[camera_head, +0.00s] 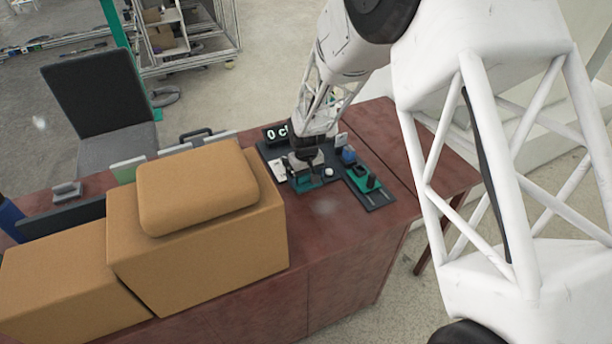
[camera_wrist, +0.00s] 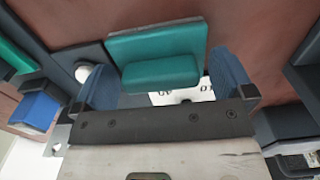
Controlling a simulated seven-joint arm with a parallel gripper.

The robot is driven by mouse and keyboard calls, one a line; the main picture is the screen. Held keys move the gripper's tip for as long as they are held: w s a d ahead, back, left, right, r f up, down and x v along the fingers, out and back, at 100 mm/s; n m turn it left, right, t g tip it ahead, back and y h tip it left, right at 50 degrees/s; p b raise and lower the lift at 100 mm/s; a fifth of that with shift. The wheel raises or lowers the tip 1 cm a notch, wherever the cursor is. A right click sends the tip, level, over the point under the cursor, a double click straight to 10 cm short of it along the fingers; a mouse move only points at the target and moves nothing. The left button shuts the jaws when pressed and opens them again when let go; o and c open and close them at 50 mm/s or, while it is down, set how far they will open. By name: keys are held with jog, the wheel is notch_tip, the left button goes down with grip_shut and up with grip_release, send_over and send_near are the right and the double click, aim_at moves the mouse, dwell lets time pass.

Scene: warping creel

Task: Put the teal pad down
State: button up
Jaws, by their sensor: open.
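The teal pad (camera_wrist: 155,40) is a flat teal plate with a rounded teal grip bar (camera_wrist: 160,73) along its near side. It lies low at the front edge of the dark tray, with red-brown desk beyond it in the wrist view. In the head view, a bit of the pad (camera_head: 308,186) shows beneath my gripper (camera_head: 309,174). In the wrist view my gripper (camera_wrist: 163,70) is open, its blue fingers on either side of the grip bar, with visible gaps. My gripper partly hides the pad in the head view; its underside is hidden.
The dark tray (camera_head: 270,150) also bears a second teal piece (camera_head: 361,179), a blue block (camera_head: 348,155), a white round knob (camera_head: 328,172) and a digital display (camera_head: 275,134). Large tan boxes (camera_head: 210,255) stand close at left. Bare desk (camera_head: 340,225) lies in front.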

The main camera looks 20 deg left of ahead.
jog(key=shift+r, duration=0.15)
notch_tip(320, 180, up, 12)
dwell(0.7)
dwell(0.7)
